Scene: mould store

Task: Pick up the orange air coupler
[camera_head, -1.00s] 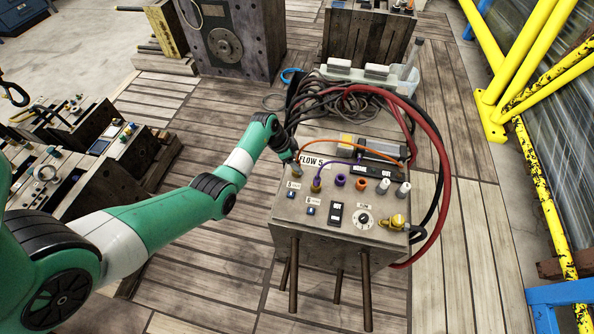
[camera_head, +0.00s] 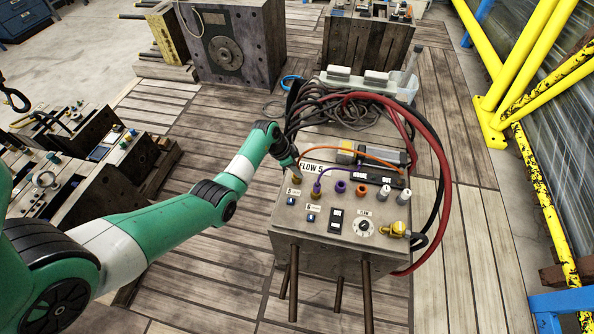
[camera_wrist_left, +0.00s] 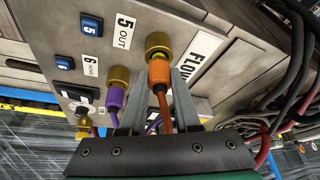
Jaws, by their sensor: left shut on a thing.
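The orange air coupler (camera_wrist_left: 160,72) is in the wrist view, with an orange hose (camera_wrist_left: 165,112) trailing from it. Its far end meets a brass fitting (camera_wrist_left: 158,45) beside the "5 OUT" label on the grey box; I cannot tell whether it is seated in it. My left gripper (camera_wrist_left: 161,96) is shut on the coupler, one grey finger on each side. In the head view my left gripper (camera_head: 294,166) is at the box's upper left corner, by the "FLOW 5" label, and hides the coupler. The orange hose (camera_head: 350,150) arcs to the right there. My right gripper is not in view.
A purple coupler (camera_wrist_left: 116,98) on another brass fitting sits close by, its purple hose (camera_head: 330,172) crossing the panel (camera_head: 290,225). Dark and red hoses (camera_head: 430,140) loop behind and right of the box. A yellow railing (camera_head: 520,60) stands at the right.

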